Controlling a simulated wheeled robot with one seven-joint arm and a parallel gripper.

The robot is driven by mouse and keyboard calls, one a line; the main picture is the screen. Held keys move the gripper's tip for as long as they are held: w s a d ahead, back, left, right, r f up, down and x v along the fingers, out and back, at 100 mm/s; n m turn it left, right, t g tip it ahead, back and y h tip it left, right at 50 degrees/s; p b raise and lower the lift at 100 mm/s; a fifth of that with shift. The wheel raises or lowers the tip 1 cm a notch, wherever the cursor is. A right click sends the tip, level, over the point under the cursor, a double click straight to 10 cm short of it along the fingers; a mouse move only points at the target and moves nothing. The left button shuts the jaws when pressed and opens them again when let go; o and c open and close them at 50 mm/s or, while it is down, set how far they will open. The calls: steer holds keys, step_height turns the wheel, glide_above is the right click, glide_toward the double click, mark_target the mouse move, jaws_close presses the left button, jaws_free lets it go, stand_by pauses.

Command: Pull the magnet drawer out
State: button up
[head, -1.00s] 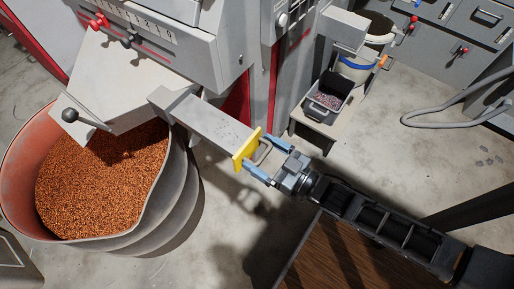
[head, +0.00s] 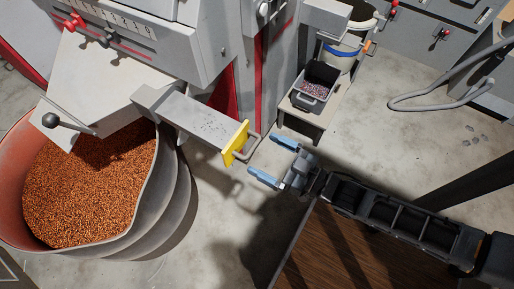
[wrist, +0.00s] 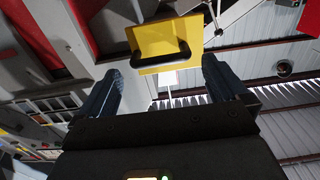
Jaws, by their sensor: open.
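My gripper (head: 275,161) is open and empty, with blue fingers spread. Its fingertips are a short gap to the right of the handle and do not touch it. In the wrist view my gripper (wrist: 163,76) also shows both fingers apart with nothing between them.
A large round bin (head: 172,215) of copper granules stands at the lower left, below the machine. A small grey tray (head: 316,88) sits on a stand at the upper right of the drawer. A brown wooden surface (head: 335,250) lies under my arm. Concrete floor is clear around the drawer front.

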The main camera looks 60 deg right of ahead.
steer(key=shift+s, duration=1.55)
steer(key=s+a+r+g, duration=0.1)
steer(key=s+a+r, duration=0.2)
steer(key=r, duration=0.6)
steer(key=s+a+r+g, duration=0.2)
steer(key=s+a+r, duration=0.1)
steer(key=s+r, duration=0.4)
step_height(320, 180, up, 2)
steer(key=shift+a+r, duration=0.1)
steer(key=shift+a, duration=0.15)
